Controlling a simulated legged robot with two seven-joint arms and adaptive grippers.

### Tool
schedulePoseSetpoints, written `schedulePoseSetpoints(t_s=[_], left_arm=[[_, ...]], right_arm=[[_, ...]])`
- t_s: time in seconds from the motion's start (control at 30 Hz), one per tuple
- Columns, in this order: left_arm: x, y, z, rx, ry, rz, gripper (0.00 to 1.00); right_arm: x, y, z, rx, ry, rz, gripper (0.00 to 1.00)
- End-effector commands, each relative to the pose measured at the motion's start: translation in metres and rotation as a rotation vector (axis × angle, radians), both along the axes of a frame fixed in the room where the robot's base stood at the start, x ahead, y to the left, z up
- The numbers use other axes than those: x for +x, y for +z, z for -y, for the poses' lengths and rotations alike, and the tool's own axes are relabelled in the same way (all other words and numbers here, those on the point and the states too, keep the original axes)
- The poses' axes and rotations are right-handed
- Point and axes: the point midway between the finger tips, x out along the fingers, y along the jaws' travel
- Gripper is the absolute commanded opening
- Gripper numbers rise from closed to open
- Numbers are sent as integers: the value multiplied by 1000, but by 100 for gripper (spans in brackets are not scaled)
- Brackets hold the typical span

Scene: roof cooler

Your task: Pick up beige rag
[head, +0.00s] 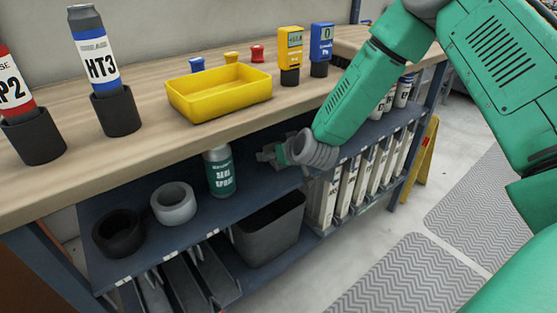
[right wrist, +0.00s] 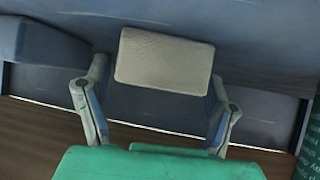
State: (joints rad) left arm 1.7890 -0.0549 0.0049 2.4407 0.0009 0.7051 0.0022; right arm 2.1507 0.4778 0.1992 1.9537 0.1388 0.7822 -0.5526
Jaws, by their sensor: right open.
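The beige rag (right wrist: 163,60) shows in the right wrist view as a flat, rounded rectangle on the dark blue shelf. My right gripper (right wrist: 156,84) is open, with one finger on either side of the rag's near part. I cannot tell whether the fingers touch it. In the head view my right gripper (head: 274,154) reaches into the shelf under the worktop, right of the spray can. The rag cannot be made out in that view. My left gripper is not in view.
The seal spray can (head: 220,171) stands left of my right gripper. A grey ring (head: 174,203) and a black ring (head: 118,232) sit farther left on the shelf. The wooden worktop (head: 150,140) overhangs it. A grey bin (head: 268,232) is below.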

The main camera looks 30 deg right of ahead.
Motion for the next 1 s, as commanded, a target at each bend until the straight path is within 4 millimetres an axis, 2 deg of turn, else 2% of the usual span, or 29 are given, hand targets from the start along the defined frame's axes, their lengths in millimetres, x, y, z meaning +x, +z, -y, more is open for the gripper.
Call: schedulePoseSetpoints(t_s=[0.13,0.17,0.2,0.3,0.73,1.0], left_arm=[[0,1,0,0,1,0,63],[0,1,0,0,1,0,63],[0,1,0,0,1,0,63],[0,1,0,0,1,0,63],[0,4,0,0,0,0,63],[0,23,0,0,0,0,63]], right_arm=[[0,0,2,3,1,0,78],[0,-1,3,4,1,0,71],[0,-1,3,4,1,-1,57],[0,-2,4,5,0,0,23],[-1,1,3,4,-1,-7,22],[-1,35,3,4,0,-2,22]])
